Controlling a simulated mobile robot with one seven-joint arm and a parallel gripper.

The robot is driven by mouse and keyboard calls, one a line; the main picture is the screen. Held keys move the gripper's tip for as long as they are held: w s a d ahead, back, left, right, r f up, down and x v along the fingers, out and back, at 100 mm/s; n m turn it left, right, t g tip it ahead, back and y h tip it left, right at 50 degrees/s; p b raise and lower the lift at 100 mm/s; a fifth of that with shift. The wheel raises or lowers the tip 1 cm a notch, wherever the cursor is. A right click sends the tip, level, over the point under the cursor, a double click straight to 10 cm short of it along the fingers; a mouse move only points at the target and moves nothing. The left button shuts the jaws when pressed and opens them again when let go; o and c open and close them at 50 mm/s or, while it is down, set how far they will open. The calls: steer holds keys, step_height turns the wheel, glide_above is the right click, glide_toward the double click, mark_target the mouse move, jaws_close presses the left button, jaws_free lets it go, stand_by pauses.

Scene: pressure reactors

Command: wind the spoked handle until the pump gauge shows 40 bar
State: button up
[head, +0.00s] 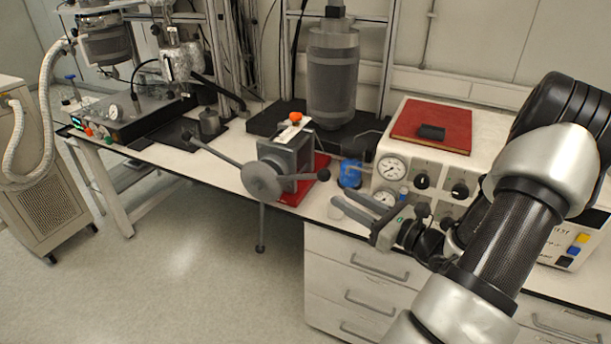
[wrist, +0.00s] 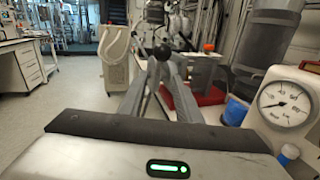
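The spoked handle (head: 262,182) has a grey round hub and three visible spokes with dark ball ends, pointing upper left, right and down. It sits on the front of a grey pump block (head: 290,152). My gripper (head: 341,196) is open and empty, just right of and below the right spoke's ball (head: 323,174), apart from it. In the wrist view a dark ball (wrist: 162,52) shows beyond my two parted fingers (wrist: 160,75). Two round gauges (head: 391,168) (head: 385,197) are on the white box; I cannot tell which is the pump gauge. One gauge shows larger in the wrist view (wrist: 285,104), its numbers unreadable.
The white control box (head: 440,125) carries a red book (head: 432,126) and stands close behind my gripper. A reactor cylinder (head: 333,75) is behind. Drawers (head: 360,275) lie below the bench; the floor (head: 190,270) at left is clear.

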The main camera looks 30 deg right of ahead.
mark_target(306, 176)
steer(key=p+x, duration=0.1)
steer(key=x, duration=1.3)
steer(key=shift+w, duration=0.2)
jaws_close()
